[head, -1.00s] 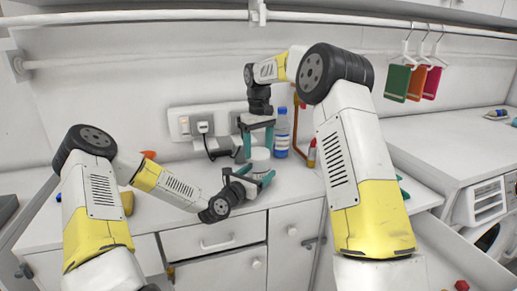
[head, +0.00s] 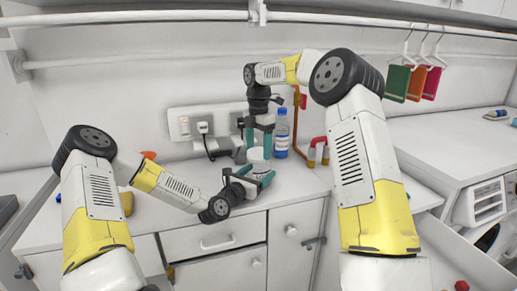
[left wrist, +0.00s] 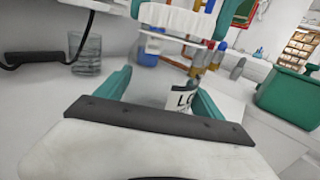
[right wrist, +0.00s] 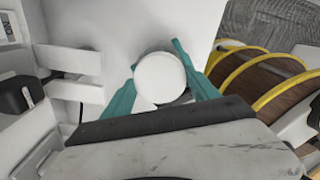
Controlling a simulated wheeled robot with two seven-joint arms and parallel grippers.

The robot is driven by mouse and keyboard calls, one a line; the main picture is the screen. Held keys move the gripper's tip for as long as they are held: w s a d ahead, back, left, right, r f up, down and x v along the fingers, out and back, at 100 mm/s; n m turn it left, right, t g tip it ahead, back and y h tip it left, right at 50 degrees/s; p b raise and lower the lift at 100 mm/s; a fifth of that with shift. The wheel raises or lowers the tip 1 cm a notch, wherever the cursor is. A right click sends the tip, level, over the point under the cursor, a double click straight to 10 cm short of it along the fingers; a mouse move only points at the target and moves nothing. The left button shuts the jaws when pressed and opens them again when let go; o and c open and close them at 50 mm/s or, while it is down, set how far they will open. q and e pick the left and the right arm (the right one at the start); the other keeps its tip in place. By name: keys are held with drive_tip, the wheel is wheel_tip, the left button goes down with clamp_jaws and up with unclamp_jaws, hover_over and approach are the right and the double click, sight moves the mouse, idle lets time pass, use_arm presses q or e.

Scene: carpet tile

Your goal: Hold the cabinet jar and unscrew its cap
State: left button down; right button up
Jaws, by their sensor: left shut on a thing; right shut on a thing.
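The pale jar (head: 259,167) stands at the front of the counter. My left gripper (head: 256,179) reaches in from the left, low down, and is shut around its body. In the left wrist view a label with dark print (left wrist: 181,100) shows between its fingers. My right gripper (head: 259,143) points down from above and is shut on the white cap (right wrist: 160,78), a round disc between its fingers in the right wrist view. The cap's ribbed side (left wrist: 180,18) shows at the top of the left wrist view.
A blue-labelled bottle (head: 282,133) stands behind the jar, with red-topped items (head: 318,150) to its right. A wall socket (head: 197,126) with a plug and cable is behind, left. A clear glass (left wrist: 87,53) shows in the left wrist view.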

sight(259, 151)
drive_tip(key=shift+r, duration=0.25)
idle(0.3)
drive_tip(key=shift+r, duration=0.9)
drive_tip(key=shift+r, duration=2)
use_arm(q)
unclamp_jaws()
